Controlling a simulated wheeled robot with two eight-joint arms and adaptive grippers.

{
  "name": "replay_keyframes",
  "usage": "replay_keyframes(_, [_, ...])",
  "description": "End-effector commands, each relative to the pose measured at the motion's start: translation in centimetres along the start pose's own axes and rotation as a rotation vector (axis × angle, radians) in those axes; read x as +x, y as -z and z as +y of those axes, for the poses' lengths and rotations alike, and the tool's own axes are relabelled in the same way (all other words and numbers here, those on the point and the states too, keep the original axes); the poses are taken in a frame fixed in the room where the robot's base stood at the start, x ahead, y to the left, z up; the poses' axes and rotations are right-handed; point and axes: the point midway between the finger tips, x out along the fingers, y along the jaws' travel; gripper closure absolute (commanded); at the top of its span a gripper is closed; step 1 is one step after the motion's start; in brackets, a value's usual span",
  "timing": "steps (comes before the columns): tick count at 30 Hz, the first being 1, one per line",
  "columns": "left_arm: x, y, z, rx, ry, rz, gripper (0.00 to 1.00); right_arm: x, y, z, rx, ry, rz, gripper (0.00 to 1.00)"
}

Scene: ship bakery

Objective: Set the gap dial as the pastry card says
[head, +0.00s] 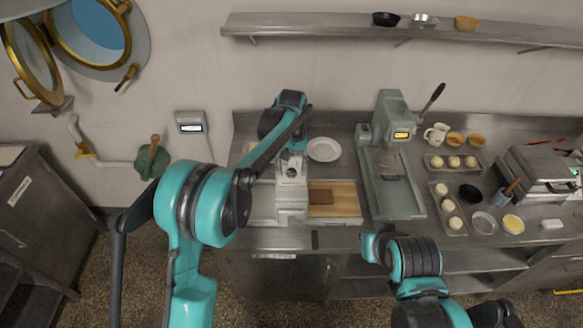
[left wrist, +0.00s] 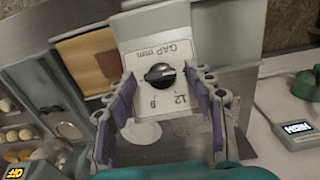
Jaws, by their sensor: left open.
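The gap dial (left wrist: 159,76) is a black knob on a white plate marked "GAP mm", with a few numbers around it. In the left wrist view I cannot surely read its setting. In the head view the dial (head: 291,172) sits on top of the pale sheeter (head: 291,200). My left gripper (left wrist: 161,88) is open, its purple-padded fingers on either side of the dial; I see no contact. It comes down from above in the head view (head: 292,150). A small screen on the wall (head: 190,124) shows text too small to read; I cannot tell if it is the pastry card.
A brown slab (head: 321,197) lies on the sheeter's wooden board (head: 346,190). A white plate (head: 323,149) stands behind it. A grey press (head: 390,170) with a lever and lit display stands to the right, then trays of dough balls (head: 455,224). A shelf (head: 330,28) runs above.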

Motion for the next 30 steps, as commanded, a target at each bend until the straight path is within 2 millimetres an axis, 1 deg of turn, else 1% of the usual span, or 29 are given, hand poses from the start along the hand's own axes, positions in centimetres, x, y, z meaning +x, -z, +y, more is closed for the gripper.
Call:
replay_keyframes(1, [-0.01, 0.01, 0.0, 0.0, 0.0, 0.0, 0.47, 0.0, 0.01, 0.0, 0.0, 0.0, 0.0, 1.0])
replay_keyframes(2, [-0.01, 0.01, -0.01, 0.0, 0.0, 0.0, 0.52, 0.0, 0.01, 0.0, 0.0, 0.0, 0.0, 1.0])
replay_keyframes(3, [-0.02, 0.01, -0.01, 0.0, 0.0, 0.0, 0.62, 0.0, 0.01, 0.0, 0.0, 0.0, 0.0, 1.0])
replay_keyframes(5, [-0.02, 0.01, 0.0, 0.0, 0.0, 0.0, 0.78, 0.0, 0.01, 0.0, 0.0, 0.0, 0.0, 1.0])
replay_keyframes(6, [-0.02, 0.01, 0.0, 0.0, 0.0, 0.0, 0.89, 0.0, 0.01, 0.0, 0.0, 0.0, 0.0, 1.0])
replay_keyframes(7, [-0.02, 0.01, 0.0, 0.0, 0.0, 0.0, 0.96, 0.0, 0.01, 0.0, 0.0, 0.0, 0.0, 1.0])
replay_keyframes(14, [-0.03, -0.01, 0.02, 0.005, 0.003, 0.0, 0.96, 0.01, 0.0, 0.0, 0.0, 0.0, 0.0, 1.0])
replay_keyframes(20, [0.01, -0.02, 0.09, 0.051, 0.03, -0.001, 0.96, 0.12, -0.08, 0.0, 0.0, 0.0, 0.0, 1.0])
replay_keyframes(26, [0.05, -0.06, 0.32, 0.16, 0.093, -0.001, 0.96, 0.36, -0.26, 0.0, 0.0, 0.0, 0.0, 1.0])
replay_keyframes(30, [0.08, -0.09, 0.48, 0.268, 0.155, -0.001, 0.96, 0.62, -0.44, 0.0, 0.0, 0.0, 0.0, 1.0])
